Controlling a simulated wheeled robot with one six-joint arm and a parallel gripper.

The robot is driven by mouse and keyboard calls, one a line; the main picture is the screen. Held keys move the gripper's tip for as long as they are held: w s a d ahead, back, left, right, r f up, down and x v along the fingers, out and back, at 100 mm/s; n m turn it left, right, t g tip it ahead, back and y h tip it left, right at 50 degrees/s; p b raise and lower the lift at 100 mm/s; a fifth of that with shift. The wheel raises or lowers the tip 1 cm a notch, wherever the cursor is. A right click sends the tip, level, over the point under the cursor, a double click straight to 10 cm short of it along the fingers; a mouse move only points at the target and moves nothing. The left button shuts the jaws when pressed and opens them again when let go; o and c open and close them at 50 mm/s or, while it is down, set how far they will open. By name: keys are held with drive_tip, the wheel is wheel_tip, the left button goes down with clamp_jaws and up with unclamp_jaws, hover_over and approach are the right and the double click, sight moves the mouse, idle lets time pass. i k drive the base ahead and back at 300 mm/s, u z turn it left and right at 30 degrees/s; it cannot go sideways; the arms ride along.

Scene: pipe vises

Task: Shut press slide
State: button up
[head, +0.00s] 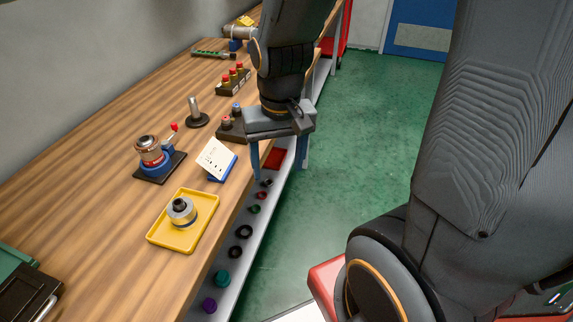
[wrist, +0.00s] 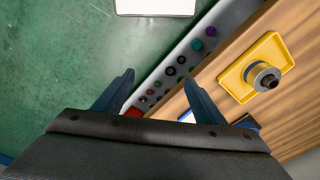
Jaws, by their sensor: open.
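My gripper (head: 280,170) points down, open and empty, over the bench's front edge and the shelf below it. In the wrist view its two blue fingers (wrist: 158,82) stand apart with nothing between them. A small blue device (head: 166,160) with a copper-coloured ring on top and a red-tipped lever sits on a dark base plate, left of my gripper and apart from it. I cannot tell for sure whether this is the press, or how its slide stands. The device does not show clearly in the wrist view.
A yellow tray (head: 158,238) holding a metal ring part (head: 182,211) lies near the bench's front edge. A white card on a blue stand (head: 215,157), a metal post (head: 195,112) and a rack with red-topped pieces (head: 234,79) stand nearby. Rings lie on the lower shelf. Green floor is clear.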

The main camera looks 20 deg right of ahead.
sight(27, 295)
drive_tip(key=u, duration=2.6)
drive_tip(key=k, duration=0.35)
drive_tip(key=z, duration=0.45)
drive_tip(key=i, duration=0.25)
